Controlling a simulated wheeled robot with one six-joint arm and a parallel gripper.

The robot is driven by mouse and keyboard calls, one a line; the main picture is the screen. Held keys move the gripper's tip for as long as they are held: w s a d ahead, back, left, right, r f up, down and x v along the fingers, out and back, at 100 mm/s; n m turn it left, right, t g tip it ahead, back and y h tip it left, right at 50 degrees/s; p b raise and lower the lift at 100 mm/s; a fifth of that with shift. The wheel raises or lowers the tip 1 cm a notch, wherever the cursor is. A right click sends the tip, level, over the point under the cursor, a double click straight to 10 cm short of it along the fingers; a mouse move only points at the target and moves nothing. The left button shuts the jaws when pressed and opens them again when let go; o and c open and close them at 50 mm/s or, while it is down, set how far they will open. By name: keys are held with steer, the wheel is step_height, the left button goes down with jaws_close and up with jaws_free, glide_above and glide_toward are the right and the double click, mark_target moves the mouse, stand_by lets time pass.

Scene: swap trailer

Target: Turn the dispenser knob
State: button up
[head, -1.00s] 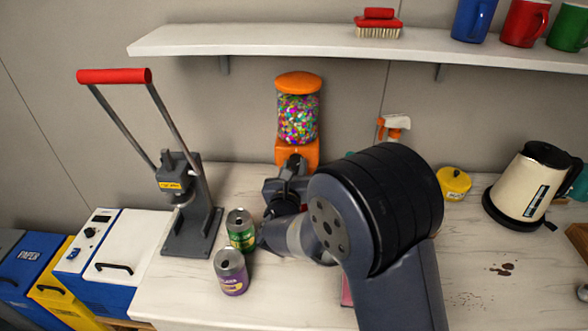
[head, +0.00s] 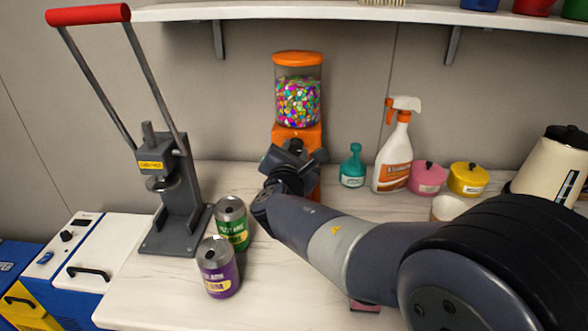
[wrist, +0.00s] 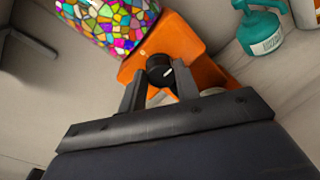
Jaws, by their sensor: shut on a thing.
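The candy dispenser (head: 297,100) stands at the back of the counter, with an orange lid, a clear jar of colourful candies and an orange base. Its black knob (wrist: 161,69) is on the front of the orange base in the wrist view. My gripper (wrist: 158,80) is at the knob, with one finger on each side, and is shut on it. A light mark shows on the knob's face. In the head view my gripper (head: 296,150) and arm cover the knob and most of the lower base.
A green can (head: 231,224) and a purple can (head: 217,268) stand left of my arm. A grey press with a red handle (head: 88,15) is farther left. A teal bottle (head: 353,166), a spray bottle (head: 394,150), pink and yellow pots (head: 467,180) and a kettle (head: 553,165) stand right.

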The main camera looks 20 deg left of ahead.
steer(key=shift+f+m+b, duration=0.1)
steer(key=shift+m+b, duration=0.8)
steer(key=shift+b, duration=0.3)
steer(key=o, duration=1)
steer(key=shift+c, duration=0.2)
steer(key=s+d+r, duration=0.1)
steer(key=s+d, duration=0.1)
steer(key=s, duration=0.8)
steer(key=shift+s+b, duration=0.25)
steer(key=shift+b, duration=0.05)
